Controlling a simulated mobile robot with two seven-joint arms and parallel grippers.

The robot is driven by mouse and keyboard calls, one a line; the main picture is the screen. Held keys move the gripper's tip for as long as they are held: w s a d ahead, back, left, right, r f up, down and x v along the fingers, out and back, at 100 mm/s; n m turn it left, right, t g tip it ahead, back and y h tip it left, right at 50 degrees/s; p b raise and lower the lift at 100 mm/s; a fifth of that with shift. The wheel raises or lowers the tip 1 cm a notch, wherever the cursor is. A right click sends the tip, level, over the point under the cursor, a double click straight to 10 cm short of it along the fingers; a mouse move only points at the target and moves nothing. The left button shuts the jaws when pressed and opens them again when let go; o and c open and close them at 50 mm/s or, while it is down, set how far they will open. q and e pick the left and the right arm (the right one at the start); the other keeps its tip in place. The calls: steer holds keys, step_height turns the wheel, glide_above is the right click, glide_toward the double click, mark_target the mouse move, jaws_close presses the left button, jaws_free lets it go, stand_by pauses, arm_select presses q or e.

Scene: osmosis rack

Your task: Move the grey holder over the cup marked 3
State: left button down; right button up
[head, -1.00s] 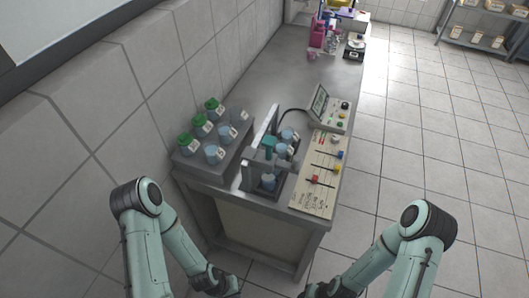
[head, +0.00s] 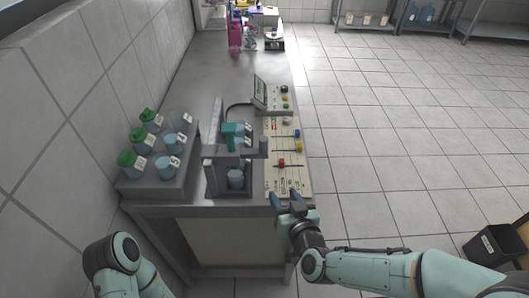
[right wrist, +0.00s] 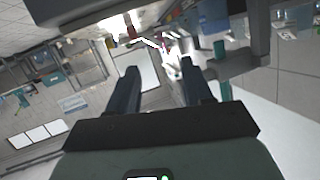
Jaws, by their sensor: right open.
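The grey holder (head: 248,151) is a short crossbar with a teal part (head: 232,131) on it, on a stand at the bench's near end. A cup with pale blue liquid (head: 235,179) stands low in the stand's front, below the holder. Other cups stand behind the holder, partly hidden. I cannot read which cup is marked 3. My right gripper (head: 289,198) is open and empty, just off the near end of the slider panel (head: 288,184). Its open fingers also show in the right wrist view (right wrist: 161,84). My left gripper is outside the view.
The panel carries red (head: 281,163), yellow (head: 299,147) and blue (head: 297,133) slider knobs. A display box (head: 262,92) stands behind it. A grey rack (head: 150,190) with green-lidded bottles and labelled cups is at the left, by the wall.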

mark_target(265, 145)
step_height(265, 145, up, 10)
steer(key=s+a+n+t+b, duration=0.1)
steer(key=s+a+t+b, duration=0.1)
steer(key=t, duration=0.1)
arm_select(q)
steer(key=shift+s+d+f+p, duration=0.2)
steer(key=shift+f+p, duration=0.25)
steer(key=shift+p, duration=0.6)
arm_select(e)
steer(key=shift+y, duration=0.3)
steer(key=x, duration=1.3)
steer(key=shift+w+d, duration=0.1)
steer(key=shift+w, duration=0.15)
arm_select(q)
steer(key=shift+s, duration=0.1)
